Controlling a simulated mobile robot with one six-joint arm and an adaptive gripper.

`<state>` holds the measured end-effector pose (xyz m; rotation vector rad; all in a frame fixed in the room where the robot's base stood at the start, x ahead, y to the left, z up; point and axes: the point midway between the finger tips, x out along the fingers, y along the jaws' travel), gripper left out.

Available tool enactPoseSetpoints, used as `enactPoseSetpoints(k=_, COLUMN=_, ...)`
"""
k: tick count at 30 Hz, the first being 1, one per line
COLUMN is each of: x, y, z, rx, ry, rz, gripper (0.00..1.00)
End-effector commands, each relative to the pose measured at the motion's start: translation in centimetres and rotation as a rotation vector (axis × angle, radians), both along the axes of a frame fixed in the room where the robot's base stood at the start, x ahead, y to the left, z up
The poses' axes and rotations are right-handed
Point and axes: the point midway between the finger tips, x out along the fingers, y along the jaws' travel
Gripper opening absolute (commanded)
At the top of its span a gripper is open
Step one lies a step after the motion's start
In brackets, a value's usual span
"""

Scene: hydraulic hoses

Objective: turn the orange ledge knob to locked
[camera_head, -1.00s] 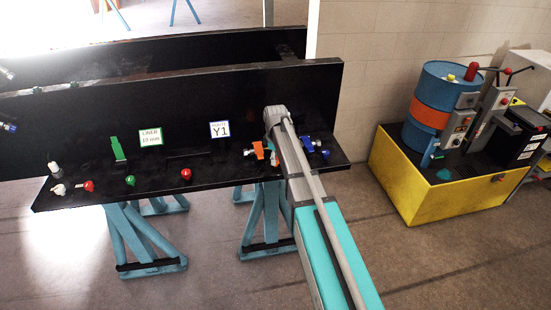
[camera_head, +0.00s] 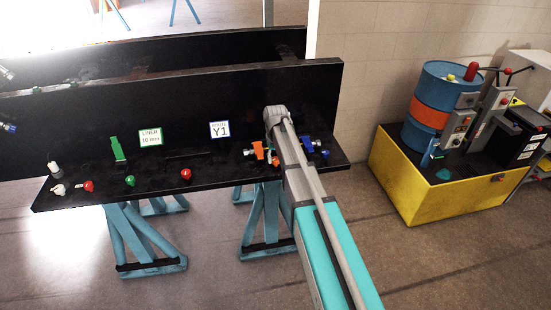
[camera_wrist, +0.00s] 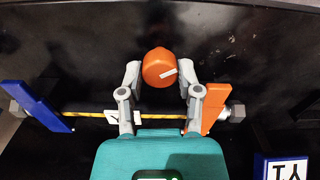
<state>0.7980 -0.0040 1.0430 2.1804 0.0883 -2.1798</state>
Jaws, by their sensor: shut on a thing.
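The orange ledge knob (camera_wrist: 158,64) sits between the two fingers of my gripper (camera_wrist: 160,74) in the wrist view. In the head view the knob (camera_head: 274,156) shows only as a small orange patch beside my arm, which hides most of the gripper. The lock marking on the ledge cannot be read.
An orange lever (camera_wrist: 209,107) and a blue lever (camera_wrist: 38,105) flank the knob, with a yellow-striped hose (camera_wrist: 90,115) between them. A Y1 sign (camera_head: 220,130) stands behind. Red knobs (camera_head: 186,174) and a green knob (camera_head: 130,180) sit further left on the black ledge.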

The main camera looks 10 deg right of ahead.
Motion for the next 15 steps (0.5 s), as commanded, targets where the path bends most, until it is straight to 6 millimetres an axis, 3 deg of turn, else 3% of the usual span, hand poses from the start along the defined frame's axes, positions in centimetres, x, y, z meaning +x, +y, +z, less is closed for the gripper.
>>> enactPoseSetpoints(k=15, x=-0.15, y=0.02, z=-0.04, rx=0.0, ry=0.002, rz=-0.44, gripper=0.0)
